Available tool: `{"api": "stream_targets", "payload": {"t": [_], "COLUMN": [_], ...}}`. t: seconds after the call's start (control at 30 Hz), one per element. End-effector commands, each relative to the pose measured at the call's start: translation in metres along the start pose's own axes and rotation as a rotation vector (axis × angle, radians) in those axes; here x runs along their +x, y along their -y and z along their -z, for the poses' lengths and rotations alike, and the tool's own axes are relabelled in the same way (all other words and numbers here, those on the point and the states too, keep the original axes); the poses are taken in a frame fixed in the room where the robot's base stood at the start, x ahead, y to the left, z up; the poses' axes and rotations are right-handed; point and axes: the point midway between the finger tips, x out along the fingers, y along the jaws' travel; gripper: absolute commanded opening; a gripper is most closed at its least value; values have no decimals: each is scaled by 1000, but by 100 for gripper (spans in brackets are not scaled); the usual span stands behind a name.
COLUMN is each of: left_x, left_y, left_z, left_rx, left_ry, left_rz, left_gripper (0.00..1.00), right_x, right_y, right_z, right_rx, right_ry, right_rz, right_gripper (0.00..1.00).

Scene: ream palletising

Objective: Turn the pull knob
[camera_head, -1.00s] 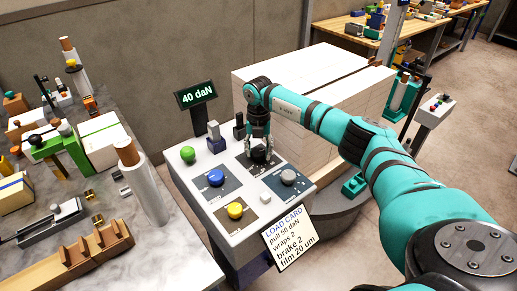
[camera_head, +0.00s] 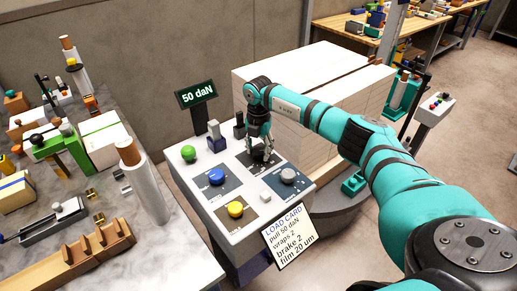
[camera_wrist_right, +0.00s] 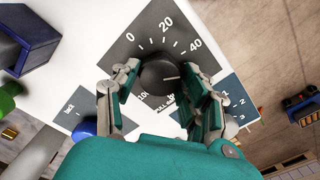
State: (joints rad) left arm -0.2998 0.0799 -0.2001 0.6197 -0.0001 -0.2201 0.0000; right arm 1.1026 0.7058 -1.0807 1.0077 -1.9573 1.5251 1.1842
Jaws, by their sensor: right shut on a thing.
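The pull knob (camera_wrist_right: 156,79) is dark and round with a white pointer line. In the right wrist view it sits on a dark plate (camera_wrist_right: 122,47) marked 0, 20, 40 and 100; the pointer line aims right, beyond the 40, and other marks are hidden by the fingers. My right gripper (camera_wrist_right: 160,74) is shut on the knob, one finger on each side. In the head view my right gripper (camera_head: 262,154) reaches down onto the panel and mostly hides the knob. The display (camera_head: 198,96) reads 50 daN. My left gripper is not in view.
The panel (camera_head: 263,222) also carries a blue knob (camera_head: 216,177), a yellow knob (camera_head: 235,209), a grey knob (camera_head: 288,175) and a green button (camera_head: 188,153). The load card (camera_head: 290,237) reads pull 50 daN. A pale stack (camera_head: 290,68) stands behind; a cluttered table (camera_head: 110,205) is left.

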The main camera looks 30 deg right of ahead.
Motion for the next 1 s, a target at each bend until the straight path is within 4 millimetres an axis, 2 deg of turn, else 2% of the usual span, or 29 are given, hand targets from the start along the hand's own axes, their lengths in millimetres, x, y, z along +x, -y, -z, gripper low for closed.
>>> {"api": "stream_targets", "payload": {"t": [0.1,0.13,0.3,0.67,0.77,1.0], "left_x": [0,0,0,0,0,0], "left_y": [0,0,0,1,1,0], "left_z": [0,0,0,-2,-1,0], "left_rx": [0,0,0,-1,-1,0], "left_ry": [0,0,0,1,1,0], "left_rz": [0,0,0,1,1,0], "left_gripper": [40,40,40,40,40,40], "right_x": [-2,-2,-2,-6,-19,-71], "right_y": [-1,-1,-1,-1,0,-1], "right_z": [-2,-2,-1,-1,-1,-1], "right_rx": [1,1,0,-1,-1,-1], "right_ry": [5,5,3,2,3,4], "right_rz": [-5,-5,-3,-3,-3,-5], "right_gripper": [13,46,68,69,69,69]}}
